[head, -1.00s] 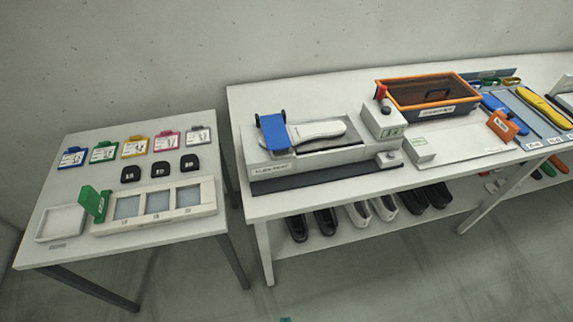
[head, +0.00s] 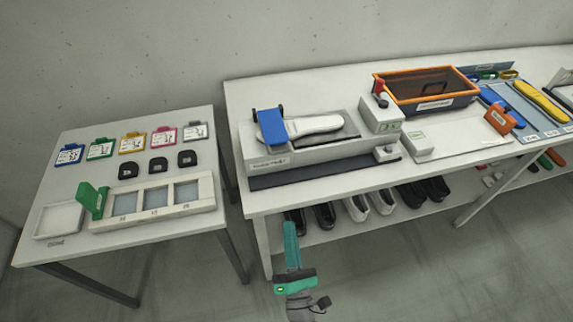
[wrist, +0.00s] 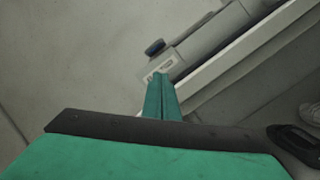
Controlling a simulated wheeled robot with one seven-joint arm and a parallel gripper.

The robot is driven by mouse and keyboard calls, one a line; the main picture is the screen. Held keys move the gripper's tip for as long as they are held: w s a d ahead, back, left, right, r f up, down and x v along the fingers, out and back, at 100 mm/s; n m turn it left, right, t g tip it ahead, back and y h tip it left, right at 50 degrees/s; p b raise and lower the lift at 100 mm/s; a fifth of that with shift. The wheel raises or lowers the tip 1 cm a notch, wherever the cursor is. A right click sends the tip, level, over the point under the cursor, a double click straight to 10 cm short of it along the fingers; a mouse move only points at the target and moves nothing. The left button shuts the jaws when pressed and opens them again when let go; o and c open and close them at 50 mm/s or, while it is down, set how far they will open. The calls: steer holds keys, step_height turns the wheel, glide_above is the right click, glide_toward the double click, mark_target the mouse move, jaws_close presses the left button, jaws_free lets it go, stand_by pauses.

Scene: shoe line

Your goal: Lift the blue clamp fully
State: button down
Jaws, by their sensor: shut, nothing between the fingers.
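The blue clamp (head: 270,126) lies tilted across the left end of the grey flex-test machine (head: 320,150), over the toe or heel of a light grey sole (head: 315,128). Its dark hinge ends show at its upper edge. My gripper (head: 289,228) is shut and empty, in front of the table's front edge, below and apart from the clamp.
An orange-rimmed bin (head: 430,101), a red-knobbed switch box (head: 381,112) and a small white box (head: 418,145) stand to the right. The left table (head: 140,240) holds coloured tags and a green lever (head: 92,199). Shoes (head: 356,207) sit on the shelf below.

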steer(key=w+r+n+y, duration=0.1)
steer(key=w+n, duration=0.2)
steer(key=w+d+r+n, duration=0.1)
steer(key=w+n, duration=0.2)
steer(key=n, duration=0.1)
steer(key=w+n+t+y, duration=0.1)
steer(key=w+n, duration=0.2)
steer(key=shift+d+r+n+y, duration=0.25)
steer(key=shift+r+n+y, duration=0.05)
steer(key=shift+r+n, duration=0.1)
steer(key=x, duration=1)
steer(key=shift+w+f, duration=0.1)
steer(key=shift+r, duration=0.2)
